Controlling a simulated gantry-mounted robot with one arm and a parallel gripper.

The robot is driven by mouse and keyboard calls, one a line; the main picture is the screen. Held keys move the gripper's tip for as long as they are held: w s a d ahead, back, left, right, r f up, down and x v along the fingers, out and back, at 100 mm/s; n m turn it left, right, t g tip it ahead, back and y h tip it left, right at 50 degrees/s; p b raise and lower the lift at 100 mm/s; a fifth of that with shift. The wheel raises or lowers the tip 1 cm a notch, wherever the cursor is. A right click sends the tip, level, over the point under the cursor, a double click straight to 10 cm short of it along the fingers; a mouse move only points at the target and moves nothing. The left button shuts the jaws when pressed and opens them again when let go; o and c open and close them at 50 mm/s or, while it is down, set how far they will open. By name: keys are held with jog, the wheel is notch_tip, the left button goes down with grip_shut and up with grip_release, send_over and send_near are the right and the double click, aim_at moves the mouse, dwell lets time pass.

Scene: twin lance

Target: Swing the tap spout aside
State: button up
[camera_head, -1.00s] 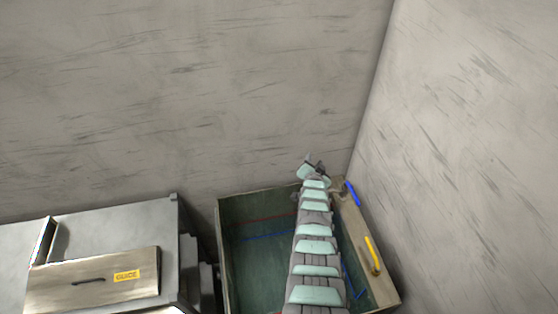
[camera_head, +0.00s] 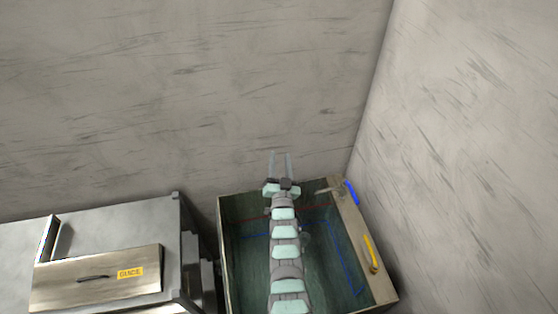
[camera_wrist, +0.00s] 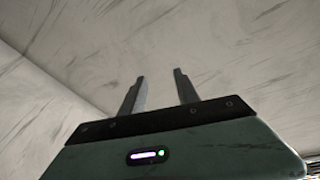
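The tap is at the back right corner of the basin in the head view. A blue piece (camera_head: 351,192) stands on the right rim, and a short grey spout-like part (camera_head: 328,190) reaches left from near it over the basin. A yellow handle-like piece (camera_head: 372,254) sits further forward on the same rim. My gripper (camera_head: 280,164) is left of the tap, above the basin's back edge, apart from it. Its two fingers point up in the picture and are spread with nothing between them. The wrist view shows the same open fingers (camera_wrist: 160,92) against bare wall; the tap is not there.
The dark green basin (camera_head: 226,255) has a pale rim and red and blue lines inside. My arm crosses its middle. A grey cabinet (camera_head: 120,225) with a yellow-labelled panel (camera_head: 95,280) stands left. Walls (camera_head: 200,90) close off the back and right.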

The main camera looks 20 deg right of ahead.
jog(key=shift+s+a+r, duration=0.1)
jog(key=shift+s+a, duration=0.05)
jog(key=shift+a, duration=0.1)
jog(key=shift+c, duration=0.4)
